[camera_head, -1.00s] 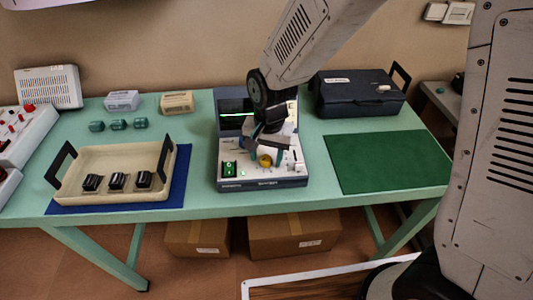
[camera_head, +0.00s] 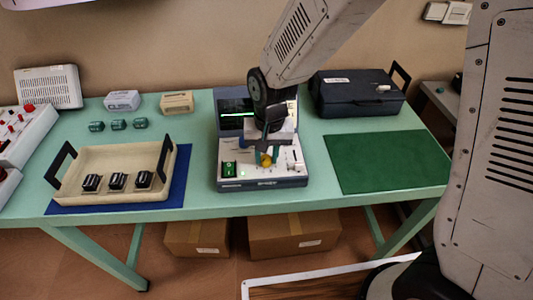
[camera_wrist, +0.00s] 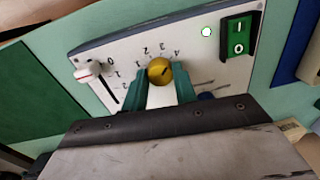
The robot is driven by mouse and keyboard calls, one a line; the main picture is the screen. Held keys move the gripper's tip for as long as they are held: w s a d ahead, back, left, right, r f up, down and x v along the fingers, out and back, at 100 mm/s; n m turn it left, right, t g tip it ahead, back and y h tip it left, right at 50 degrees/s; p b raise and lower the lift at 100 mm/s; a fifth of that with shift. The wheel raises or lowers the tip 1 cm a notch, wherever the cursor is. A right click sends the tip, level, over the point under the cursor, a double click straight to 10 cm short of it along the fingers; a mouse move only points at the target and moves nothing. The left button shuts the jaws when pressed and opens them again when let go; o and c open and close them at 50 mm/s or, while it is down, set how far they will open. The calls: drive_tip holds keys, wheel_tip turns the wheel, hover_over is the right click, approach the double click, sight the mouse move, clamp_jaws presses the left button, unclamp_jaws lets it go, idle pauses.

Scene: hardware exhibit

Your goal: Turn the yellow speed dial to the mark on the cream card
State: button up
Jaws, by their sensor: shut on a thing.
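The yellow speed dial (camera_head: 266,160) is on the sloped front panel of the instrument (camera_head: 236,184). In the wrist view the dial (camera_wrist: 159,69) has a dark pointer line slanting to the upper right, amid printed numbers. My gripper (camera_head: 267,156) is over the panel. In the wrist view its teal fingers (camera_wrist: 160,80) are on both sides of the dial, shut on it; they hide part of the scale. A small cream piece (camera_head: 177,102) stands at the back of the table; I cannot tell whether it is the card, and no mark is readable.
A cream tray (camera_head: 112,194) with black-topped parts is left, a green mat (camera_head: 387,161) right, and a dark case (camera_head: 358,93) behind the mat.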

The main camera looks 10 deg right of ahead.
drive_tip(key=n, duration=0.5)
drive_tip(key=shift+w+n, duration=0.1)
drive_tip(key=shift+n, duration=0.2)
drive_tip(key=n, duration=0.4)
drive_tip(key=shift+a, duration=0.1)
drive_tip(key=n, duration=0.6)
drive_tip(key=shift+g, duration=0.3)
drive_tip(key=shift+n+h, duration=0.3)
drive_tip(key=shift+n, duration=2.2)
drive_tip(key=o, duration=1)
drive_tip(key=shift+r, duration=0.1)
